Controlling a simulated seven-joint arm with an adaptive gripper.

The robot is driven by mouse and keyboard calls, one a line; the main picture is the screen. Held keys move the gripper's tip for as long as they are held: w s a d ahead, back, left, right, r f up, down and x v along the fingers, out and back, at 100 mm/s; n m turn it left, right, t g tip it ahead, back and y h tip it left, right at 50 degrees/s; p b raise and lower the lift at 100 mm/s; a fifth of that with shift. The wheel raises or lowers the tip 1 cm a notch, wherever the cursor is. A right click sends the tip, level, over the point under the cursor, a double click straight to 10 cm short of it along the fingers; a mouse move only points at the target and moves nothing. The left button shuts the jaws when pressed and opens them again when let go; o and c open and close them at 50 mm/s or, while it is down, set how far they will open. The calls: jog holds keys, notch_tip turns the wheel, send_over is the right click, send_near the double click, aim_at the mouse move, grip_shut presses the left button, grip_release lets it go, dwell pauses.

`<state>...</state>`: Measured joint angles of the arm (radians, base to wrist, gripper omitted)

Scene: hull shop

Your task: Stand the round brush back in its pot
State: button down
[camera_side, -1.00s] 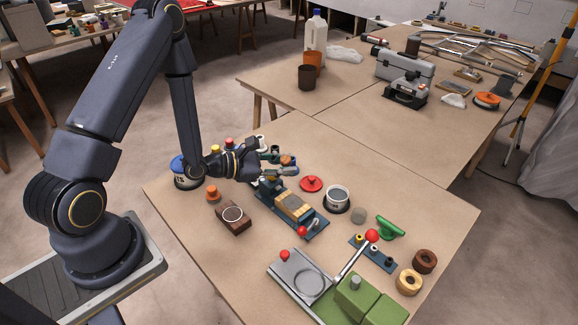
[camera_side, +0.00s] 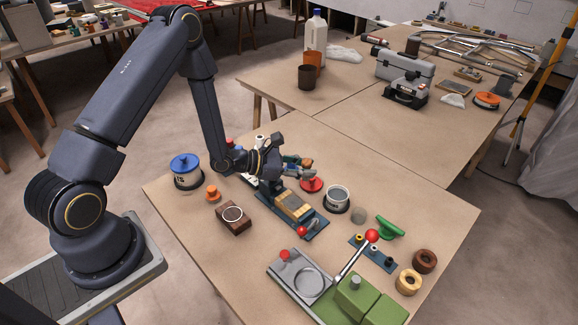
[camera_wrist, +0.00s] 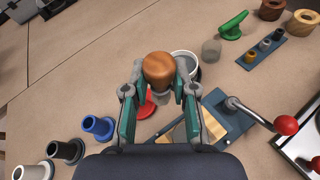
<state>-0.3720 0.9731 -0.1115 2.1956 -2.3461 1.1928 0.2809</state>
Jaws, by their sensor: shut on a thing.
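My gripper (camera_wrist: 159,98) is shut on the round brush, whose rounded brown wooden end (camera_wrist: 160,66) shows between the fingers with a pale metal part below it. In the side view my gripper (camera_side: 296,166) is above the table near the red lid, and the brush is small and mostly hidden by the fingers. An open grey pot (camera_side: 337,194) with a dark base stands to the right of my gripper. In the wrist view this pot (camera_wrist: 187,60) is just beyond the brush and partly hidden by it. Bristles are not clear.
The red lid (camera_side: 312,185) lies below the gripper. A blue clamp-like fixture with a wooden block (camera_side: 294,206) is in front. A blue-lidded tin (camera_side: 186,165) stands left. A lever press (camera_side: 300,280) and green block (camera_side: 357,297) are at the front.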

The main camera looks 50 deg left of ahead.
jog(key=w+d+h, duration=0.1)
jog(key=w+d, duration=0.1)
jog(key=d, duration=0.1)
jog(key=w+d+f+m+g+h, duration=0.1)
jog(key=w+d, duration=0.1)
jog(key=d, duration=0.1)
jog(key=w+d+g, duration=0.1)
jog(key=w+d, duration=0.2)
jog(key=shift+d+f+m+h, duration=0.2)
jog(key=shift+m+h, duration=0.1)
jog(key=shift+h, duration=0.1)
jog(key=shift+m+g+h, duration=0.3)
jog(key=shift+g+h, duration=0.2)
jog(key=shift+g, duration=0.4)
jog(key=shift+s+d+f, duration=0.1)
jog(key=shift+d+f, duration=1.15)
jog(key=shift+f, duration=0.3)
jog(key=shift+s+d+f, duration=0.1)
jog(key=shift+d+f, duration=1.15)
jog(key=shift+f, duration=0.25)
jog(key=shift+f, duration=0.55)
jog(key=c, duration=1.2)
grip_release()
jog(key=shift+a, duration=0.1)
